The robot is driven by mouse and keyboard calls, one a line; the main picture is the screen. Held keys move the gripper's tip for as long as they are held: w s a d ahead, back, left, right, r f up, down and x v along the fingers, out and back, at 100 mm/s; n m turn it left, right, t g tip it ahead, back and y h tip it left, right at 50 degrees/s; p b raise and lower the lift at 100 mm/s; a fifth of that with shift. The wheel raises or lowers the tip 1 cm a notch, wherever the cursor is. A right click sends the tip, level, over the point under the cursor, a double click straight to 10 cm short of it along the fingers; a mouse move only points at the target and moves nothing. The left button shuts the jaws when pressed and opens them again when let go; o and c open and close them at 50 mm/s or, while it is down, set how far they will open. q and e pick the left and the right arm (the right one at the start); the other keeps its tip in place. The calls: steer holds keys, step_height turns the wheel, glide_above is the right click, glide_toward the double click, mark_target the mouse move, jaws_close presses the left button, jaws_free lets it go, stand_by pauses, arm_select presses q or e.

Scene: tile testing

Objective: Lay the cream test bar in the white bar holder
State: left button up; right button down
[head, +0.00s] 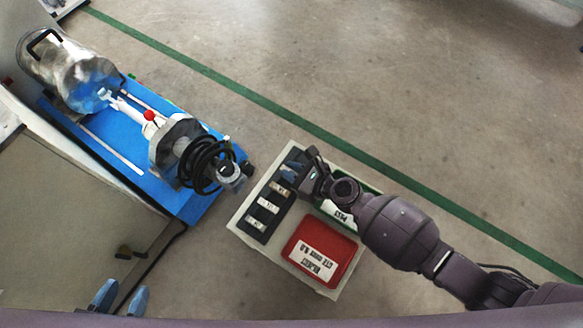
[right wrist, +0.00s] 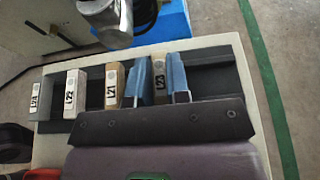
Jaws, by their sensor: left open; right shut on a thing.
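My right gripper (right wrist: 159,80) is shut on a tan bar labelled L23 (right wrist: 158,72), at one end of the black rack (right wrist: 215,80). I cannot tell whether the bar is raised from its slot. Other bars stand in the rack: tan L21 (right wrist: 111,85), paler L22 (right wrist: 75,93) and one at the far left (right wrist: 42,98). In the head view my right gripper (head: 291,167) covers the rack's upper end. My left gripper (head: 121,298) is open and empty at the lower left. A white part (head: 128,109) on the blue-based machine may be the bar holder; I cannot tell.
The machine on its blue base (head: 185,205) has a metal cylinder (head: 75,75) and coiled black cable (head: 203,165). A labelled red tray (head: 345,262) and a partly hidden green tray (head: 372,190) stand beside the rack on a pale table (head: 238,215). Floor beyond is clear.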

steer(key=shift+r, duration=0.1)
steer(key=shift+f, duration=0.3)
steer(key=c, duration=1.1)
jaws_free()
